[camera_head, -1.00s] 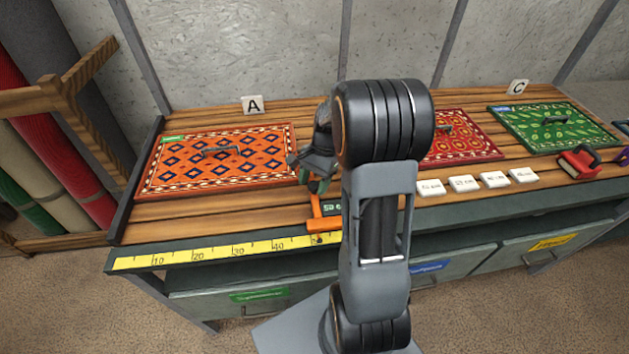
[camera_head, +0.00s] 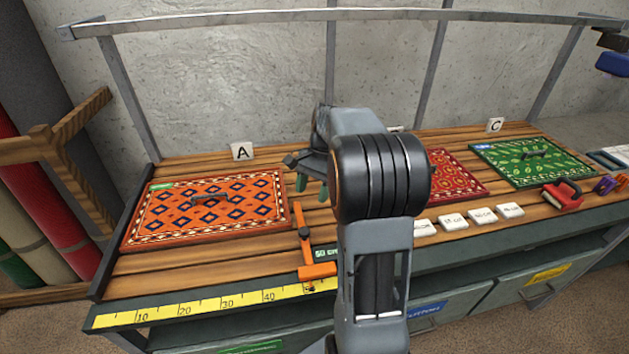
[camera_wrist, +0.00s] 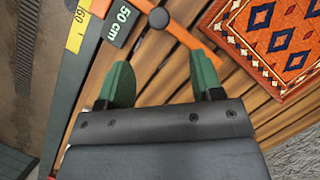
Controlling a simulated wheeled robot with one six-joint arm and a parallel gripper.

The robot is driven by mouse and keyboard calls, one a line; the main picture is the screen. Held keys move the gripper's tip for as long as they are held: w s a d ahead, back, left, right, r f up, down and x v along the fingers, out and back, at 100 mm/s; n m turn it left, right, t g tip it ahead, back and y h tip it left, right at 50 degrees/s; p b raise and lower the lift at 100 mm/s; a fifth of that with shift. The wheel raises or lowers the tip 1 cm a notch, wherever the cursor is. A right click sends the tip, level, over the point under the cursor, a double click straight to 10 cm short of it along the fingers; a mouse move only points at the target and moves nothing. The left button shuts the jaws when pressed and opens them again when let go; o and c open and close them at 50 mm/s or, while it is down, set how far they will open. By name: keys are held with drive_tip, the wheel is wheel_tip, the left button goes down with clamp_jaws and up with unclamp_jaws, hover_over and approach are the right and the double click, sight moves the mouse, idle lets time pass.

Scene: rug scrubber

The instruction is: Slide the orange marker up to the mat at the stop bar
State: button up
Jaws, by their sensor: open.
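The orange marker (camera_head: 304,236) is a thin bar across the planks with a block at the yellow ruler, just right of the 40 mark. Beside it is a dark "50 cm" tag (camera_wrist: 118,22). The orange patterned mat (camera_head: 165,214) lies left of the marker, with bare planks between them. A dark bar (camera_head: 112,236) runs along the bench's left edge, close to that mat's left side. My gripper (camera_head: 311,187) is open and empty, green fingers pointing down near the marker's far end. In the wrist view the marker (camera_wrist: 183,38) lies beyond my fingertips, apart from them.
The yellow ruler (camera_head: 190,309) runs along the bench's front edge. Right of my arm are a red mat (camera_head: 455,173), a green mat (camera_head: 500,162), several white blocks (camera_head: 453,221) and a red-handled tool (camera_head: 562,195). My arm hides the middle of the bench.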

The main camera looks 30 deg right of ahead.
drive_tip(key=shift+v, duration=1.2)
